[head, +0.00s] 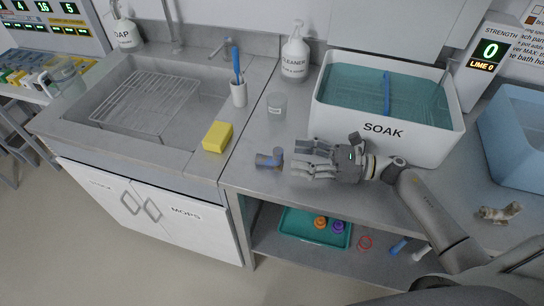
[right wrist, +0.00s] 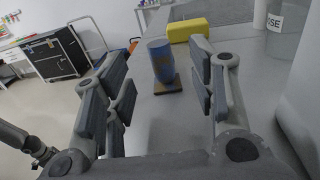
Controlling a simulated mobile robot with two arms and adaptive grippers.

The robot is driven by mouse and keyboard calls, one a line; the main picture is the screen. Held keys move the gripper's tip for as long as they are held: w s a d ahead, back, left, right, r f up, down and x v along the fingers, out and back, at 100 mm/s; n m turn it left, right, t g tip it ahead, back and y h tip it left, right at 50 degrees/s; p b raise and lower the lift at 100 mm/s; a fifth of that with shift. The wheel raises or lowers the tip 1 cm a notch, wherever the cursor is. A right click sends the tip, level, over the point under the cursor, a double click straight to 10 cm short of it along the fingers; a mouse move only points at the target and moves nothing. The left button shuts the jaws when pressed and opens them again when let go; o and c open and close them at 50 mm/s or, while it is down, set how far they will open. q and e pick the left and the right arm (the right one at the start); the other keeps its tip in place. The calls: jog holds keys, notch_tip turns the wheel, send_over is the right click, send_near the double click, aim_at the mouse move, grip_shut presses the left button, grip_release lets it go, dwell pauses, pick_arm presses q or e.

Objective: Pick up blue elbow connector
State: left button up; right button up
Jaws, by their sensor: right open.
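The blue elbow connector (head: 270,159) stands on the grey steel counter near its front edge. In the right wrist view it shows as a blue upright piece (right wrist: 160,58) with a brownish lower part, between and beyond the fingers. My right gripper (head: 290,160) is open, with its fingers pointing left toward the connector. In the right wrist view the fingers (right wrist: 163,88) are spread to both sides with nothing held between them. I cannot tell from the frames whether any fingertip touches the connector. My left gripper does not show in the head view.
A yellow sponge (head: 217,136) lies beyond the connector by the sink (head: 105,140). A clear cup (head: 277,105), a cleaner bottle (head: 295,55) and a brush holder (head: 238,95) stand behind. The SOAK tub (head: 420,145) is close behind my right gripper. A lower shelf holds a green tray (head: 290,228).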

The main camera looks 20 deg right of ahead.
aim_at(275, 150)
jog(key=shift+w+a+r+p, duration=0.2)
jog(key=shift+w+a+p, duration=0.1)
jog(key=shift+a, duration=0.25)
jog(key=shift+w+a+r+p, duration=0.15)
jog(key=shift+w+a, duration=0.15)
jog(key=shift+a, duration=0.25)
jog(key=p+x, duration=0.1)
jog(key=x, duration=0.3)
jog(key=shift+w+a+f+p, duration=0.1)
jog(key=shift+a+p, duration=0.15)
jog(key=shift+p, duration=0.05)
jog(key=shift+f, duration=0.1)
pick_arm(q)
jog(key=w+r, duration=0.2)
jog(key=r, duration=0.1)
pick_arm(e)
jog(key=c, duration=0.9)
